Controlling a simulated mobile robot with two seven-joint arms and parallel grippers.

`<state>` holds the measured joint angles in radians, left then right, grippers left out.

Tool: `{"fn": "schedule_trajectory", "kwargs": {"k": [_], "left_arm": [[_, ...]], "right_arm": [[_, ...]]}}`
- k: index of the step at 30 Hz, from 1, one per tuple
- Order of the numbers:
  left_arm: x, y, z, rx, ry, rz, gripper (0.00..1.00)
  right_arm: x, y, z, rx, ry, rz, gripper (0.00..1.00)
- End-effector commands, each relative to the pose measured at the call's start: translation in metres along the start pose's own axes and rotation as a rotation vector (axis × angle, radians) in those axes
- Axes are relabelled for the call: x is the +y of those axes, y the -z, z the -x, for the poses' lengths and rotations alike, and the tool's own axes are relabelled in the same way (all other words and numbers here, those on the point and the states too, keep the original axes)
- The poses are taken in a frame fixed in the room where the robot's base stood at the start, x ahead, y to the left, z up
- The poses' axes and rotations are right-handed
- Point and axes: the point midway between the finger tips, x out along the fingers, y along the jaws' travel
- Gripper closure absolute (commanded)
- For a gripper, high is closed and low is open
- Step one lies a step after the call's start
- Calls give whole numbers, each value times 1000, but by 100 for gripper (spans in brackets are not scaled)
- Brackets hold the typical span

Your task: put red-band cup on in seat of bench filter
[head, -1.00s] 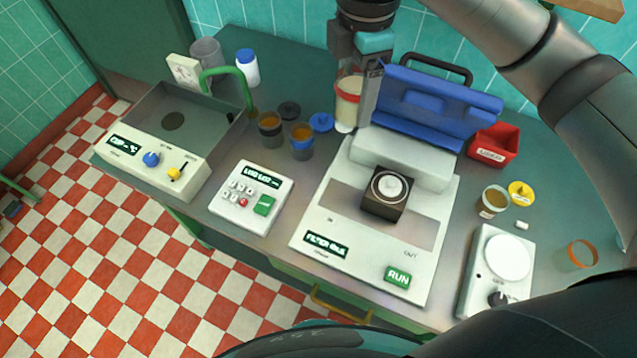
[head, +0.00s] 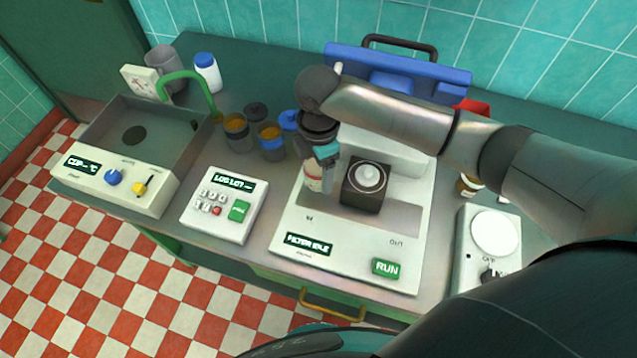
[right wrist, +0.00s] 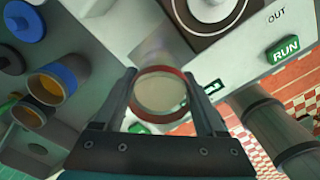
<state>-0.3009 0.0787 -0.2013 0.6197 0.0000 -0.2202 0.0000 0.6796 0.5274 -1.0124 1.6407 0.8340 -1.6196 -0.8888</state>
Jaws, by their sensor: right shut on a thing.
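The red-band cup (head: 313,181) is held in my right gripper (head: 322,172). The right wrist view shows the cup (right wrist: 158,94) from above, with a red rim and pale content, between the two fingers (right wrist: 158,80). The bench filter (head: 345,245) is white, with a "FILTER IDLE" display, a green RUN button and a dark block (head: 366,187) with a round pale top in its middle. The cup appears over the filter's left part, near the IN marking, left of the block. Gripper and cup cover the in seat, and I cannot tell whether the cup touches it. My left gripper is out of view.
Two amber cups with blue or dark bands (head: 271,143) (head: 236,128) stand left of the filter. A keypad box (head: 223,204), a basin unit (head: 115,175) and a white-and-blue bottle (head: 207,74) are further left. A dial device (head: 488,245) stands right. My arm hides part of the back right.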

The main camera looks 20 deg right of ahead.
Motion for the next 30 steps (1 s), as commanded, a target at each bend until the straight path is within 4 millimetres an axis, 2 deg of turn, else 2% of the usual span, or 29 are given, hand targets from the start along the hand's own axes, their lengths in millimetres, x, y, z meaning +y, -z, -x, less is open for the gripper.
{"fn": "schedule_trajectory", "kwargs": {"k": [5, 12, 25, 26, 30], "left_arm": [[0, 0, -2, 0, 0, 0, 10], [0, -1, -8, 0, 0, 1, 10], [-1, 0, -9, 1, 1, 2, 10], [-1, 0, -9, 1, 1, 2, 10], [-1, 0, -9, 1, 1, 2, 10]], "right_arm": [[0, 1, -14, 0, -1, 0, 93], [0, 0, -48, 0, 0, -1, 93], [1, 0, -54, 0, -1, -1, 93], [0, 0, -54, 0, -1, 0, 24], [0, 0, -53, 0, -1, 0, 8]]}}
